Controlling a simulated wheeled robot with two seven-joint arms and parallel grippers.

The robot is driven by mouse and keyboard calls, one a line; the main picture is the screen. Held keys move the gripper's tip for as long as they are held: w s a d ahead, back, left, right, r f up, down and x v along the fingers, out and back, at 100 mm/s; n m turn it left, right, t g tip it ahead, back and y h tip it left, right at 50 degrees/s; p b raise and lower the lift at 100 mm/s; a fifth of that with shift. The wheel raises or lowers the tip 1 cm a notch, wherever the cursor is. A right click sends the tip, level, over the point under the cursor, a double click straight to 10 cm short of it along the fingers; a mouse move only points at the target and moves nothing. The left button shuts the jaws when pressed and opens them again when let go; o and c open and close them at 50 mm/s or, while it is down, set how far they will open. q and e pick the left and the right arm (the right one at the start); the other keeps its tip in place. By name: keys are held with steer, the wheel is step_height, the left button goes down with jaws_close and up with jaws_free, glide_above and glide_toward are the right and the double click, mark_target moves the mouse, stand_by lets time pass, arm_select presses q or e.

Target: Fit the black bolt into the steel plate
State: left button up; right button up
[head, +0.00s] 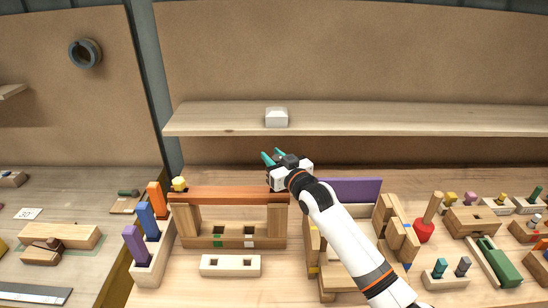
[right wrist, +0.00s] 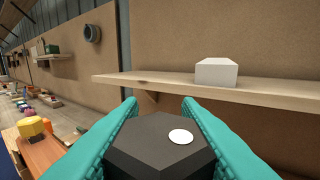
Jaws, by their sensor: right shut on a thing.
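My right gripper (head: 271,157) is shut on the black bolt (right wrist: 158,148). In the right wrist view its dark hexagonal head, with a white dot on top, sits between the teal fingers. The bolt's lower part is hidden. In the head view the gripper is near the right end of an orange-brown board (head: 228,195) that lies across a wooden stand; contact between them cannot be told. A yellow bolt (head: 179,184) is at the board's left end and also shows in the right wrist view (right wrist: 32,127). I cannot identify a steel plate. My left gripper is out of view.
A wall shelf (head: 360,117) holding a white block (head: 276,117) is behind the gripper. A rack with coloured slats (head: 147,222) stands left of the stand. A purple panel (head: 350,190) and a red-ended tool (head: 424,231) are to the right. A white slotted block (head: 230,265) lies in front.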

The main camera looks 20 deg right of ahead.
steer(key=shift+p, duration=0.3)
stand_by(0.7)
steer(key=shift+f+b, duration=2.5)
steer(key=shift+f, duration=1.25)
steer(key=o, duration=1.2)
steer(key=shift+b+v, duration=1.15)
steer(key=shift+v, duration=4.9)
